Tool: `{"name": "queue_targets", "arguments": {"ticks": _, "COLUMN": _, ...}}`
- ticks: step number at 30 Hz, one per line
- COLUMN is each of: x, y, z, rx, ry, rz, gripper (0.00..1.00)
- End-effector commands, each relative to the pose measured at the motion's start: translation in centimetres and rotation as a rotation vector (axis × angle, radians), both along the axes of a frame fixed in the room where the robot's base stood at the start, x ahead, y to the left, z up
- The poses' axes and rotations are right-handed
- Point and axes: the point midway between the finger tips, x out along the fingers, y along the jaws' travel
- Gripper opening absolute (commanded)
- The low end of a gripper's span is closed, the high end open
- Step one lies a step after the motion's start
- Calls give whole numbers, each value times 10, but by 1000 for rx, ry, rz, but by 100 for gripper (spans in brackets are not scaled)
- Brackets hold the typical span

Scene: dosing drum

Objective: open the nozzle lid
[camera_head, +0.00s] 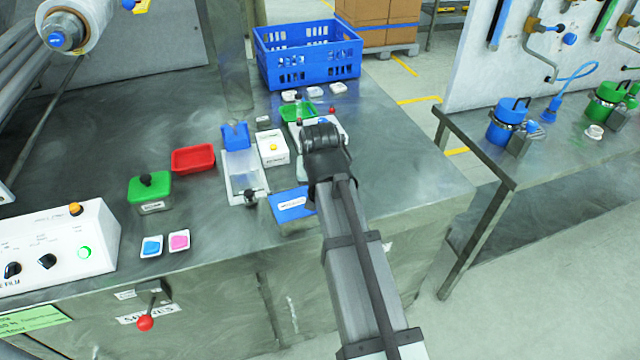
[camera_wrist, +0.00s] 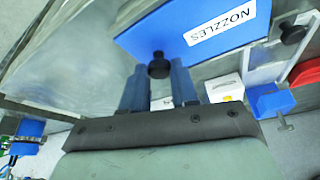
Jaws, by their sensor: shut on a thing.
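The blue nozzle lid (camera_wrist: 160,30) fills the upper middle of the wrist view, with a white label reading NOZZLES and a round black knob (camera_wrist: 159,66) at its near edge. My gripper (camera_wrist: 160,78) has its two fingers on either side of the knob and is shut on it. In the head view the blue lid (camera_head: 287,207) lies at the front middle of the table, left of my arm. My arm hides its right part and the fingers there. I cannot tell whether the lid sits flat or is raised.
The table right of my arm is clear.

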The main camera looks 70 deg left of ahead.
Motion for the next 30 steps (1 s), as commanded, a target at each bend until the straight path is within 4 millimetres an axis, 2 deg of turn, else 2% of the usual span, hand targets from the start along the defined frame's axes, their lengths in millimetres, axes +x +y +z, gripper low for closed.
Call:
{"name": "queue_targets", "arguments": {"ticks": 5, "x": -1, "y": 0, "z": 0, "rx": 0, "ry": 0, "rz": 0, "gripper": 0}}
{"name": "queue_targets", "arguments": {"ticks": 8, "x": -10, "y": -1, "z": 0, "rx": 0, "ry": 0, "rz": 1, "gripper": 0}}
{"name": "queue_targets", "arguments": {"ticks": 16, "x": -62, "y": -4, "z": 0, "rx": 1, "ry": 0, "rz": 4, "gripper": 0}}
{"name": "queue_targets", "arguments": {"ticks": 21, "x": -87, "y": -5, "z": 0, "rx": 1, "ry": -1, "rz": 3, "gripper": 0}}
{"name": "queue_targets", "arguments": {"ticks": 25, "x": -95, "y": -6, "z": 0, "rx": 1, "ry": 1, "rz": 0, "gripper": 0}}
{"name": "queue_targets", "arguments": {"ticks": 30, "x": -96, "y": -6, "z": 0, "rx": 1, "ry": 1, "rz": 0, "gripper": 0}}
